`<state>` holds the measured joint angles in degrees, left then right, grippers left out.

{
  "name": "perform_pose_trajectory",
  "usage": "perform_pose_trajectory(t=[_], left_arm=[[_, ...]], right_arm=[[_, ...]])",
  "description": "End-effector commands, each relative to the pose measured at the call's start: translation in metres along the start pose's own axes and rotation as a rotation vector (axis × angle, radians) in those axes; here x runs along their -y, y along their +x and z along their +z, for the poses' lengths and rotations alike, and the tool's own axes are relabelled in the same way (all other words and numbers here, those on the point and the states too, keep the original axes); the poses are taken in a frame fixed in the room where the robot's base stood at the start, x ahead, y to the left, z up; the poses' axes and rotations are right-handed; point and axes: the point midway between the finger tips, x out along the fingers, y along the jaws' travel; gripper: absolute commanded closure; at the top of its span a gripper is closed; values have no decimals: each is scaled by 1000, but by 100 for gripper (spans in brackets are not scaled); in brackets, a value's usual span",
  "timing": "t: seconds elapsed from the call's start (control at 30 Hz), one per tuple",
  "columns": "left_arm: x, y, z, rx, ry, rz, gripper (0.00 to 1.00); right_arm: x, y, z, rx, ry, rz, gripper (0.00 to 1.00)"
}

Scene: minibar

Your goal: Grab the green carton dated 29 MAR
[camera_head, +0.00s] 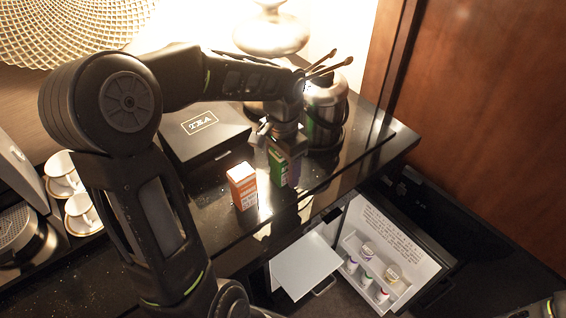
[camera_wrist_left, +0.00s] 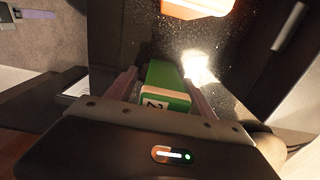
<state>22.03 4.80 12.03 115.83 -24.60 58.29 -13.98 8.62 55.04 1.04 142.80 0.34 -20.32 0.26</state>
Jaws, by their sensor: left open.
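A green carton (camera_head: 277,167) stands on the dark counter, partly hidden by my left gripper. In the left wrist view the green carton (camera_wrist_left: 166,84) lies between the two fingers, with part of a printed digit on its pale end; the full date cannot be read. My left gripper (camera_head: 289,160) reaches down over the carton from above. In the left wrist view the left gripper (camera_wrist_left: 163,90) is open, with a finger on each side of the carton. An orange and white carton (camera_head: 242,186) stands to the left of it.
A black TEA box (camera_head: 205,135) lies behind the cartons. A metal ice bucket (camera_head: 326,100) with tongs stands close behind my gripper. White cups (camera_head: 80,212) are at left. Below the counter's front edge, an open minibar (camera_head: 385,255) holds small bottles.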

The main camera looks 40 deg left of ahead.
Motion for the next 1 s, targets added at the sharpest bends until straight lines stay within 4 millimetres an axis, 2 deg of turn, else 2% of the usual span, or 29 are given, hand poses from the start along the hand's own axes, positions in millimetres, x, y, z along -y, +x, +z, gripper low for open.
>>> perform_pose_trajectory(t=[0.07,0.77,1.0], left_arm=[[0,0,0,0,0,0,41],[0,0,0,0,0,0,99],[0,0,0,-1,0,-1,100]], right_arm=[[0,0,0,0,0,0,64],[0,0,0,0,0,0,64],[0,0,0,0,0,0,64]])
